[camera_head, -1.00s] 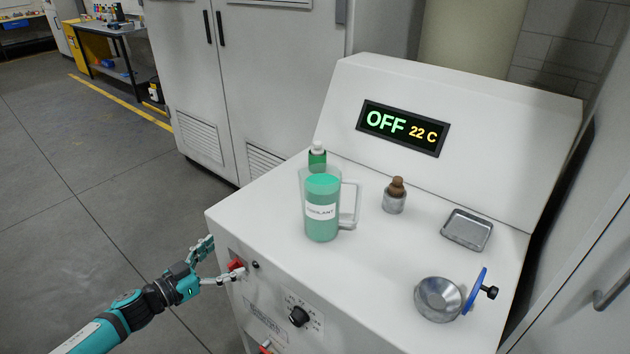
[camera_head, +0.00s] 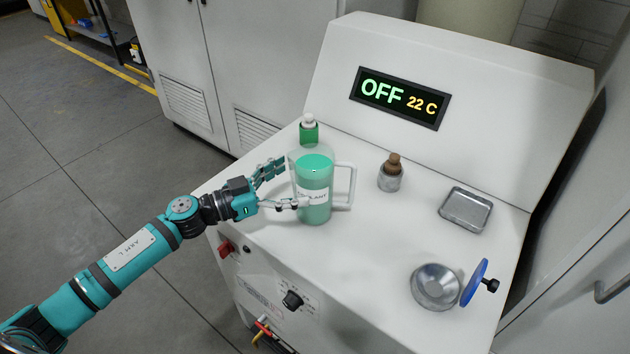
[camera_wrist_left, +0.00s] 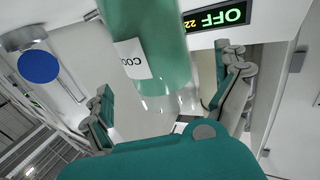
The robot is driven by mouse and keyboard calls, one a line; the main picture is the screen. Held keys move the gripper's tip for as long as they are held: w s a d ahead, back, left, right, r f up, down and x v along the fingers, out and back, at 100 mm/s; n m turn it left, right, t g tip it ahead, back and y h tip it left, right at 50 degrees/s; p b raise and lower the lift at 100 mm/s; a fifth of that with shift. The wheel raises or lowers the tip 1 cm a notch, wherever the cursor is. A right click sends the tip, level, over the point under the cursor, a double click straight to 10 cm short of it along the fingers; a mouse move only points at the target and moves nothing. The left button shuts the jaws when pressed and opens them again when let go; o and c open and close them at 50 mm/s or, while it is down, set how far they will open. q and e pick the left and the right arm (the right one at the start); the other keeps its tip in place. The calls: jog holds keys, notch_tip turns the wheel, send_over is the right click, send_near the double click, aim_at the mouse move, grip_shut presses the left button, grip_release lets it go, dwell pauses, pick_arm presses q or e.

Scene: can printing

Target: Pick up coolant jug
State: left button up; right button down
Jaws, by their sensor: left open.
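The coolant jug (camera_head: 316,178) is a clear pitcher of green liquid with a white label and a handle on its right side. It stands upright on the white machine top. My left gripper (camera_head: 294,185) is open at the jug's left side, and one finger overlaps the label in the head view. In the left wrist view the jug (camera_wrist_left: 150,50) rises between the spread fingers of the gripper (camera_wrist_left: 172,100). I cannot tell whether the fingers touch it. My right gripper is not in view.
A green bottle (camera_head: 309,130) stands behind the jug. A brown-topped jar (camera_head: 391,174), a metal tray (camera_head: 466,210), a metal bowl (camera_head: 436,286) and a blue disc (camera_head: 474,283) lie to the right. The display (camera_head: 400,98) reads OFF 22 C. A red switch (camera_head: 226,248) and black knob (camera_head: 292,300) are on the front.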

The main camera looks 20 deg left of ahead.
aim_at(314, 171)
pick_arm(q)
jog(key=x, duration=0.2)
jog(key=p+x, duration=0.2)
jog(key=x, duration=0.1)
jog(key=shift+w+d+r, duration=0.1)
jog(key=shift+d+r, duration=0.2)
jog(key=shift+w+d, duration=0.1)
jog(key=shift+d, duration=0.05)
jog(key=shift+f, duration=0.1)
jog(key=c, duration=1.5)
jog(key=shift+c, duration=0.4)
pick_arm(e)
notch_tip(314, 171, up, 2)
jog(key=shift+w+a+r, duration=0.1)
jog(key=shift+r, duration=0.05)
pick_arm(q)
jog(key=shift+r, duration=0.25)
